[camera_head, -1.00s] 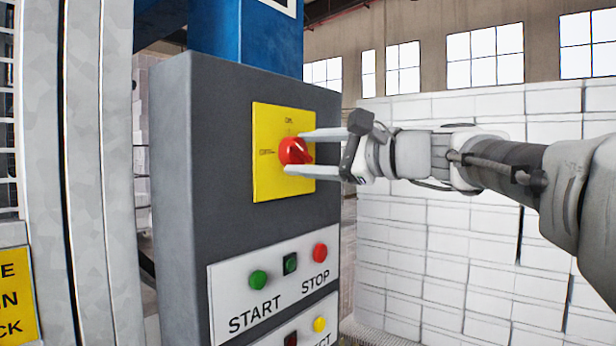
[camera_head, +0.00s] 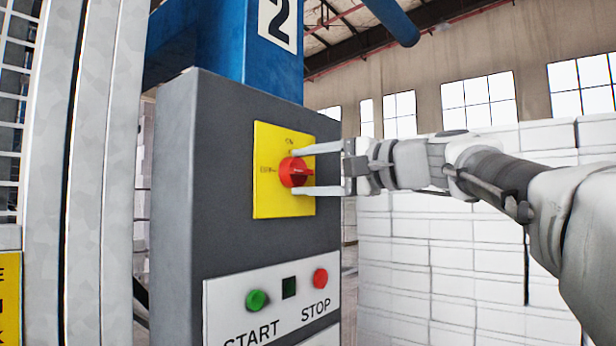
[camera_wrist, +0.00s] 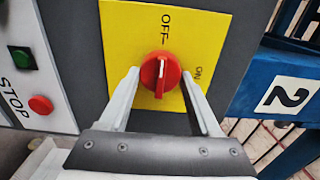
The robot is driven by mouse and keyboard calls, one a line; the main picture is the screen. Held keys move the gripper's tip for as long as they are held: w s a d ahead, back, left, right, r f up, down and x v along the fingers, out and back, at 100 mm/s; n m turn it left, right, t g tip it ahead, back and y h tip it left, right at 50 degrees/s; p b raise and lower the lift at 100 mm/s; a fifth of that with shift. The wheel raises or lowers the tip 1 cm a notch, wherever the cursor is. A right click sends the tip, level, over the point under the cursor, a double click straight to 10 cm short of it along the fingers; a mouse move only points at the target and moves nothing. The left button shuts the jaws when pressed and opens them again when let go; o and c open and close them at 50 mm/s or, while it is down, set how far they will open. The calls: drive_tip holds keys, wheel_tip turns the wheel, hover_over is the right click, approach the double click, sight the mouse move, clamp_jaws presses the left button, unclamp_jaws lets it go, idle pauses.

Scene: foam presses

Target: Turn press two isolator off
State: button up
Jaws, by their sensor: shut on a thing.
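The red rotary knob of the isolator (camera_head: 293,172) sits on a yellow plate (camera_head: 268,205) on the grey control box of press two. It also shows in the wrist view (camera_wrist: 160,74). My gripper (camera_head: 294,172) has one finger above the knob and one below it, shut on it. In the wrist view the fingers (camera_wrist: 160,76) lie on either side of the red disc. The knob's grip bar is level in the head view. In the wrist view its white mark lines up with the OFF label; ON is to the right.
A green START button (camera_head: 257,300) and a red STOP button (camera_head: 320,278) are on the white panel below. A blue column (camera_head: 225,50) marked 2 stands above the box. Mesh fencing is at left; white stacked blocks (camera_head: 450,245) stand behind my arm.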

idle(0.3)
drive_tip(key=o, duration=1.4)
drive_tip(key=shift+c, duration=0.2)
drive_tip(key=v, duration=1.7)
drive_tip(key=shift+d, duration=0.2)
drive_tip(key=shift+s+f, duration=0.1)
drive_tip(key=shift+s, duration=0.05)
